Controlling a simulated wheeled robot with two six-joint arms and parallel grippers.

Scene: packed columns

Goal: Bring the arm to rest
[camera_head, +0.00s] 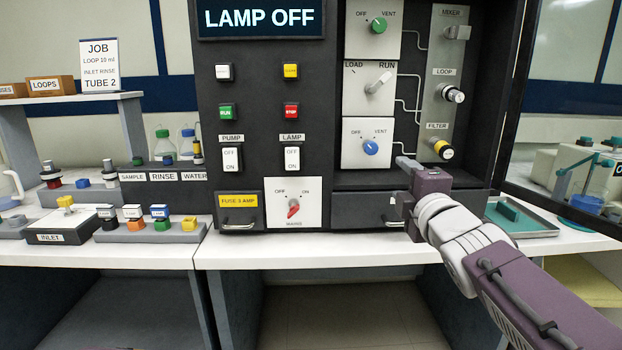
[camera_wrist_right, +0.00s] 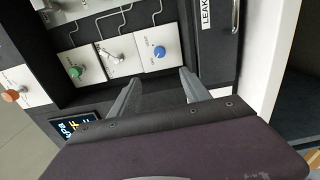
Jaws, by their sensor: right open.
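My right arm (camera_head: 500,260) reaches in from the lower right in the head view. Its gripper (camera_head: 396,190) is in front of the machine's lower right drawer, below the blue OFF/VENT knob (camera_head: 370,148). In the right wrist view the two fingers of the right gripper (camera_wrist_right: 160,92) are spread apart with nothing between them. Past the fingertips, that view shows the panel with the blue knob (camera_wrist_right: 159,52), the white lever (camera_wrist_right: 112,57) and the green knob (camera_wrist_right: 75,73). My left gripper does not show.
The dark machine (camera_head: 254,120) shows LAMP OFF on its display (camera_head: 260,17). An open door (camera_head: 515,90) stands to the right. A teal tray (camera_head: 520,222) lies beside the arm. Bottles and coloured blocks (camera_head: 160,222) fill the left bench. The front strip of white bench (camera_head: 300,252) is clear.

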